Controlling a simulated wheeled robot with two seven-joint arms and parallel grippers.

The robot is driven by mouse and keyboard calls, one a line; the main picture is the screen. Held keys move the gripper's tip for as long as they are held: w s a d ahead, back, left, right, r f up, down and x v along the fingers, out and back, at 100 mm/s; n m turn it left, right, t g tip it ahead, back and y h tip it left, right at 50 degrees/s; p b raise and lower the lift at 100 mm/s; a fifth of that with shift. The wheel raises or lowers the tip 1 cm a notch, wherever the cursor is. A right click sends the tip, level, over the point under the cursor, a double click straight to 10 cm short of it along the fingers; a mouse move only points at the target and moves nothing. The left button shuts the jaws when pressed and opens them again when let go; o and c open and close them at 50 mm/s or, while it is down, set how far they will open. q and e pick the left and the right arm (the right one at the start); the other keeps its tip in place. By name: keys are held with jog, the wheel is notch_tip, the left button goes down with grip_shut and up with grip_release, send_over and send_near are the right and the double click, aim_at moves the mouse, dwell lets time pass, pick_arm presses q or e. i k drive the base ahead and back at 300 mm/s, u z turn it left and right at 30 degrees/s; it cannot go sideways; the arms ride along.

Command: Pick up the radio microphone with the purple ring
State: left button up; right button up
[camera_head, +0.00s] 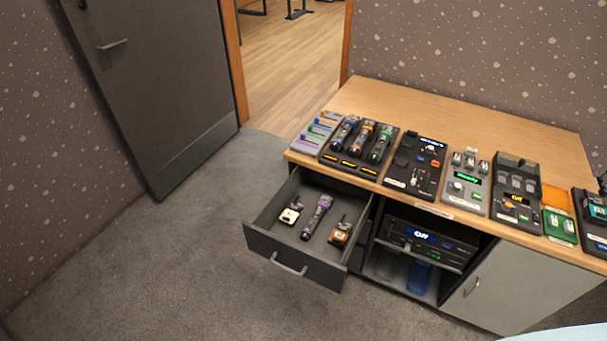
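The radio microphone with the purple ring (316,217) lies in the open drawer (313,263), in the middle of its floor, with its length running from front to back. It is dark with purple bands. A small white-and-dark device (290,213) lies to its left and an orange-and-dark device (340,235) to its right. On the counter, a dark charging dock (352,163) holds several more microphones; their ring colours look blue, orange and green. Neither of my grippers is in view.
The wooden counter (450,117) carries a row of dark equipment units. Below it are a shelf with a lit device (422,236) and a closed grey cabinet door (505,285). Grey carpet (180,260) is clear left of the drawer. A dark door (150,85) stands behind.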

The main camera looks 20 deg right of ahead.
aim_at(325, 202)
jog(key=i, duration=0.5)
jog(key=u, duration=0.8)
